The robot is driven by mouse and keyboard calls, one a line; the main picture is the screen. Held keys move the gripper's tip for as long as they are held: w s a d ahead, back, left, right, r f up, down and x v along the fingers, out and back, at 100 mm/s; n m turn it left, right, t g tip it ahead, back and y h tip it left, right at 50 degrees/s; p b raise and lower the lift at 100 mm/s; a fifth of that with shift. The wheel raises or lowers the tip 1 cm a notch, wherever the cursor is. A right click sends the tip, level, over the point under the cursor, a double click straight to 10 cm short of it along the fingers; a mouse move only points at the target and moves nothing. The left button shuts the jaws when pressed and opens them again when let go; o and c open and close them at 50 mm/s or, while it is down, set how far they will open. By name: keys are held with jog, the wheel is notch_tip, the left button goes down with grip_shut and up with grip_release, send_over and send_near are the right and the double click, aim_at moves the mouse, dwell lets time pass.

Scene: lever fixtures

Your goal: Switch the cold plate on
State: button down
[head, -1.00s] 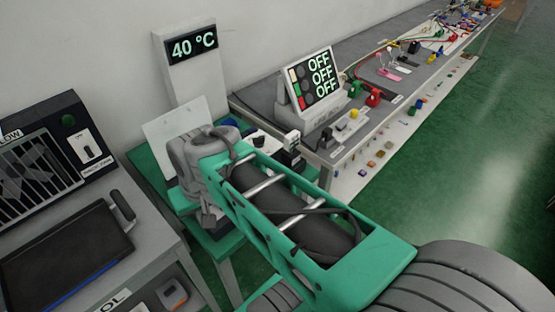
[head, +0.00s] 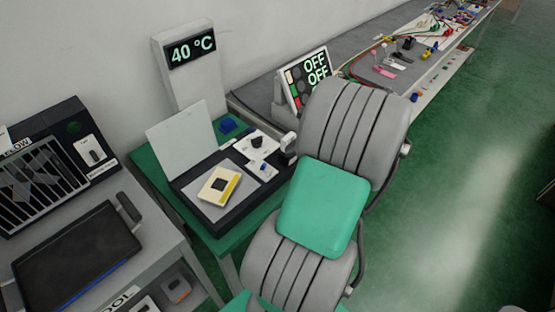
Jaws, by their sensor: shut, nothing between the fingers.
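The cold plate (head: 236,212) is a dark flat unit with a grey top, on a green-topped table in the head view. A square cream and yellow piece with a dark centre (head: 219,185) lies on its top. A pale upright panel (head: 181,142) stands at its back left. At its right are a white panel with a black knob (head: 258,141) and a small white switch-like part (head: 265,169); their settings are too small to tell. A display behind (head: 192,50) reads 40 °C. My gripper is out of sight; my arm fills the middle right.
A dark grilled unit with a switch (head: 93,150) and a dark flat tray (head: 75,255) stand on the left bench. A sign reading OFF (head: 316,68) is partly behind my arm. A long bench (head: 390,55) with cables runs back right. Green floor (head: 460,180) is open at right.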

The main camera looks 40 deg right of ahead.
aim_at(263, 167)
jog(key=x, duration=1)
jog(key=shift+r+p, duration=0.2)
jog(key=shift+p, duration=0.3)
jog(key=shift+w+r+g+p, duration=0.15)
jog(key=shift+w+g+p, duration=0.15)
jog(key=shift+g+p, duration=0.45)
jog(key=shift+w+r+p, duration=0.15)
jog(key=shift+r+p, duration=0.05)
jog(key=shift+p, duration=0.4)
jog(key=shift+w+a+r+p, duration=0.1)
jog(key=shift+w+r+p, duration=0.1)
jog(key=shift+w+p, duration=0.9)
jog(key=shift+w, duration=0.1)
jog(key=shift+r, duration=0.1)
